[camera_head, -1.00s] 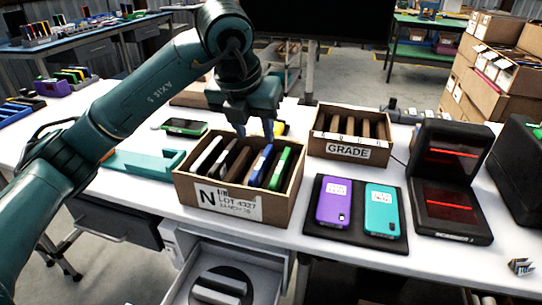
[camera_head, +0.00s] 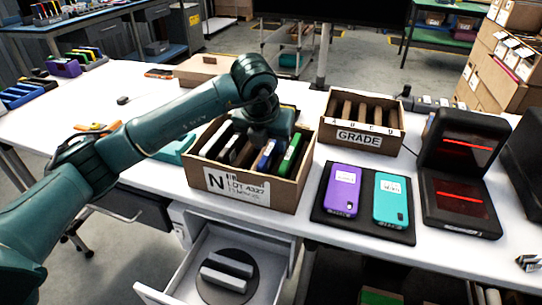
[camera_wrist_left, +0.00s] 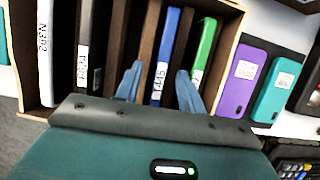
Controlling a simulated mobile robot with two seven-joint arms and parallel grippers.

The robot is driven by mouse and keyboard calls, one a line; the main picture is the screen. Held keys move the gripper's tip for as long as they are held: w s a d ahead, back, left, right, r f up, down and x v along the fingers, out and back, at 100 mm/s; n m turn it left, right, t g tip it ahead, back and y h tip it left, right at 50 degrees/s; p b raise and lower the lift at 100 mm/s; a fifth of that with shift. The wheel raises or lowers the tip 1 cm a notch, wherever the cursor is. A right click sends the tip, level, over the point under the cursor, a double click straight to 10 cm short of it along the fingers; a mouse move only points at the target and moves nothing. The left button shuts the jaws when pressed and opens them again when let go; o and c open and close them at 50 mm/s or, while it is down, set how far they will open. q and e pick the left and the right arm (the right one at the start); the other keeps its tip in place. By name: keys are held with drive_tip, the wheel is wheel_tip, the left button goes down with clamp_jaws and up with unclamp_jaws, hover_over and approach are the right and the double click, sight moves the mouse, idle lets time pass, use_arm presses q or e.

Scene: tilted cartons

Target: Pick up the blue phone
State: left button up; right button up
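The blue phone (camera_head: 266,157) stands on edge in the cardboard lot carton (camera_head: 236,188), between brown dividers. It also shows in the left wrist view (camera_wrist_left: 168,45), with a white label. My left gripper (camera_head: 268,137) is over the carton, pointing down at the blue phone. In the left wrist view my left gripper (camera_wrist_left: 158,78) is open, with one finger on each side of the blue phone and gaps visible. Its fingertips are hidden in the head view. A green phone (camera_head: 290,155) stands to the right; white and black phones stand to the left. My right gripper is not in view.
A GRADE carton (camera_head: 362,122) with brown dividers stands behind to the right. A black mat (camera_head: 366,224) holds a purple phone (camera_head: 342,190) and a teal phone (camera_head: 391,199). A black scanner (camera_head: 455,180) stands farther right. An open drawer (camera_head: 190,270) is below the front edge.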

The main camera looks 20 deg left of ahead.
use_arm(q)
drive_tip(key=shift+w+f, duration=0.2)
drive_tip(key=shift+f, duration=0.4)
drive_tip(key=shift+c, duration=0.6)
drive_tip(key=shift+r, duration=0.1)
clamp_jaws()
